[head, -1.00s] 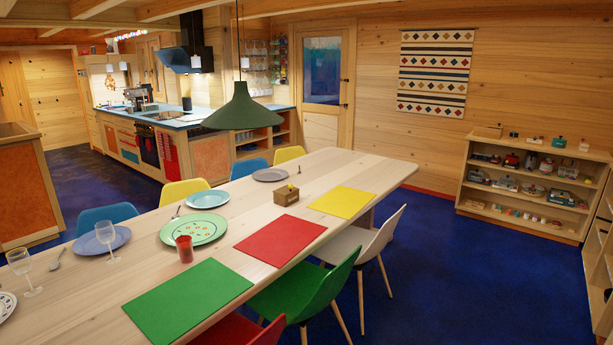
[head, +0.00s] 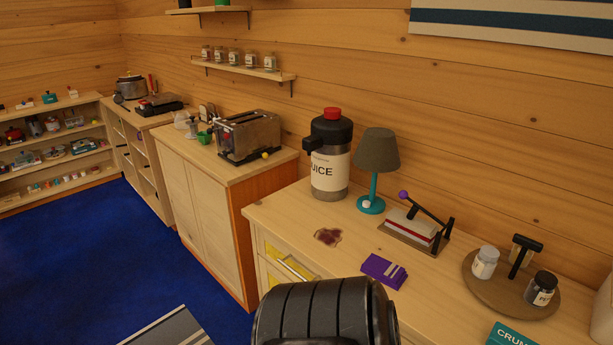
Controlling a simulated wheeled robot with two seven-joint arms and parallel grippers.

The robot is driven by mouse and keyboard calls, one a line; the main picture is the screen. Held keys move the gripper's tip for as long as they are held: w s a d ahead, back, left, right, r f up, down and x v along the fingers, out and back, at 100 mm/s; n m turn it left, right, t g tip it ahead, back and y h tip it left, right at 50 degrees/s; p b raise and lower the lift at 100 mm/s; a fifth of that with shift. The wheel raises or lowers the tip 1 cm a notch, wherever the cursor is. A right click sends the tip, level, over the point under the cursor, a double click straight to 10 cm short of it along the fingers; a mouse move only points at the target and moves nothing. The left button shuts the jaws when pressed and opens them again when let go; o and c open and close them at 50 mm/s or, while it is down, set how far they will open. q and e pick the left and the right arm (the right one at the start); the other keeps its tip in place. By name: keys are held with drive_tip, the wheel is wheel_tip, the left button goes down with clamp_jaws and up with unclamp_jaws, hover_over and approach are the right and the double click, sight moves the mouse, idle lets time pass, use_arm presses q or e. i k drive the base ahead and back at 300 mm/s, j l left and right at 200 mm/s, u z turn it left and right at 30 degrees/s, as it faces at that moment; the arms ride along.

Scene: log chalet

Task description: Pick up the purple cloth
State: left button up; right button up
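The purple cloth (head: 384,270) lies folded on the light wooden cabinet top near its front edge, with pale stripes at its right end. A dark red-brown stain (head: 327,237) is on the cabinet top to its left. A black ribbed part of my own arm rises at the bottom centre, in front of the cabinet and just below the cloth in the picture. No gripper fingers show in the head view.
Behind the cloth stand a juice dispenser (head: 330,160), a teal lamp (head: 373,165) and a lever press (head: 415,230). A round tray (head: 478,285) with jars is to the right. A toaster (head: 248,135) stands on the left cabinet. Blue floor (head: 80,260) is open at left.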

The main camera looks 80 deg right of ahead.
sight(393, 275)
drive_tip(key=z, duration=3.1)
